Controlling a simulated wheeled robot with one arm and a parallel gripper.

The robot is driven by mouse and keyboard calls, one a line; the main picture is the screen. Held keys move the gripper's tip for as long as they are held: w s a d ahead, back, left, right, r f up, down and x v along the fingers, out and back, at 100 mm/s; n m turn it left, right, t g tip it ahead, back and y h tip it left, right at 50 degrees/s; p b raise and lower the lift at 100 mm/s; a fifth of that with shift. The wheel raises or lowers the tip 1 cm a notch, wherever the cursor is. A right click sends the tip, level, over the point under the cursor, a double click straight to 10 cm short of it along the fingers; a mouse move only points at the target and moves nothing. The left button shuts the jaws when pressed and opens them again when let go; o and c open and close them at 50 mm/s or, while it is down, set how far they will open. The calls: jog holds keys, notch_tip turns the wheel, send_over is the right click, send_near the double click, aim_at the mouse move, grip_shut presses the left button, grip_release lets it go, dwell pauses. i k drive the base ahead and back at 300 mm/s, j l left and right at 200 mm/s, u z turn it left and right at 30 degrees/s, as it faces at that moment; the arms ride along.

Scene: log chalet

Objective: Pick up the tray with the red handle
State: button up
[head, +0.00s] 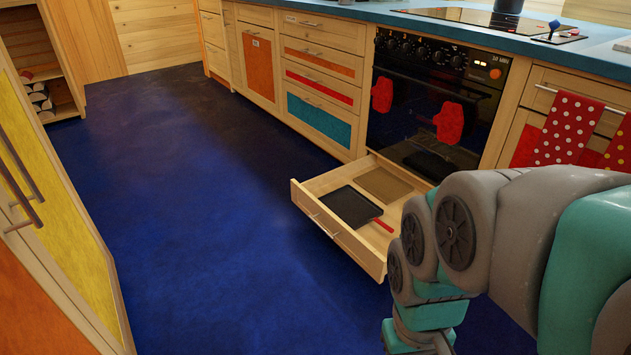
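An open drawer (308,200) below the oven holds flat items. A red handle (383,226) lies in it, at the front right of a black tray (350,206). I cannot tell which piece the red handle belongs to, because my arm covers the right part of the drawer. A brown flat board or tray (384,184) lies behind the black tray. My arm comes in from the right, in front of the drawer, and bends down past the bottom edge. My gripper is out of view.
The oven (430,100) has two red mitts on its front, above the drawer. Dotted towels (568,128) hang to its right. A yellow-fronted cabinet (50,190) stands at the left. The blue floor (200,230) between is clear.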

aim_at(350, 206)
jog(key=u, duration=0.35)
jog(key=l+u, duration=0.5)
jog(key=k+l+u, duration=0.1)
jog(key=l+u, duration=0.35)
jog(key=l, duration=0.15)
jog(key=k+l, duration=0.1)
jog(key=l, duration=0.25)
jog(key=k+l+u, duration=0.1)
jog(key=l, duration=0.3)
jog(key=k+l, duration=0.1)
jog(key=l, duration=0.25)
jog(key=k+l, duration=0.15)
jog(key=l, duration=0.2)
jog(key=i+j, duration=0.4)
jog(key=i+u, duration=0.05)
